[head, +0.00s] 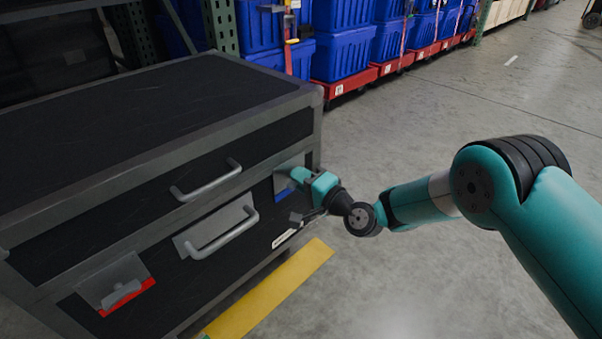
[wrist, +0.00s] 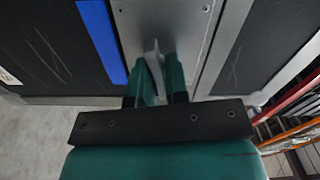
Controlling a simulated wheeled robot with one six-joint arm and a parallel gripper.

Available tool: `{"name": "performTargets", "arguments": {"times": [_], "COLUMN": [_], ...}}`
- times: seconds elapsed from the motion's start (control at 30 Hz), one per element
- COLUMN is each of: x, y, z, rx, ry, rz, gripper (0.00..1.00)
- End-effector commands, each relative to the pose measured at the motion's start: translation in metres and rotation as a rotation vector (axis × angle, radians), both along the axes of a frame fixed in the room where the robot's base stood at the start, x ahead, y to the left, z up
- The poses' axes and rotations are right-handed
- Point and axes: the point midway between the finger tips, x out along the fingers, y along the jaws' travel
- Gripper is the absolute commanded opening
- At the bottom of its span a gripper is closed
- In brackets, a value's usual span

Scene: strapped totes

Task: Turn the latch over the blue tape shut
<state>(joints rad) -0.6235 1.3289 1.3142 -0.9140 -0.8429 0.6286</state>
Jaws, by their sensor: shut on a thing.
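The latch (wrist: 154,58) is a thin grey metal tab on a bright metal plate (wrist: 191,22), held between my gripper's two teal fingers in the wrist view. The blue tape (wrist: 102,40) is a straight strip along the left side of that plate, bare along the length that shows. In the head view the blue tape (head: 284,194) shows just below my gripper (head: 298,175), at the right end of the dark cabinet front. My gripper is shut on the latch and hides most of it in the head view.
The dark cabinet (head: 150,120) has two grey bar handles, an upper one (head: 206,183) and a lower one (head: 222,236). Another latch (head: 120,292) sits by red tape (head: 140,291) at lower left. A yellow floor strip (head: 270,290) runs along the front. Open floor lies right.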

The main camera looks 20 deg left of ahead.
Motion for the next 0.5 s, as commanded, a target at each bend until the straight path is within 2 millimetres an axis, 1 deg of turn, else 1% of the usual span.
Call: {"name": "performTargets", "arguments": {"times": [0.2,0.5], "x": [-0.0002,-0.0001], "y": [0.0001,0.0001], "z": [0.0,-0.001], "rx": [0.044,0.07], "ry": [0.106,0.169], "rz": [0.0,0.0], "gripper": [0.0,0.0]}}
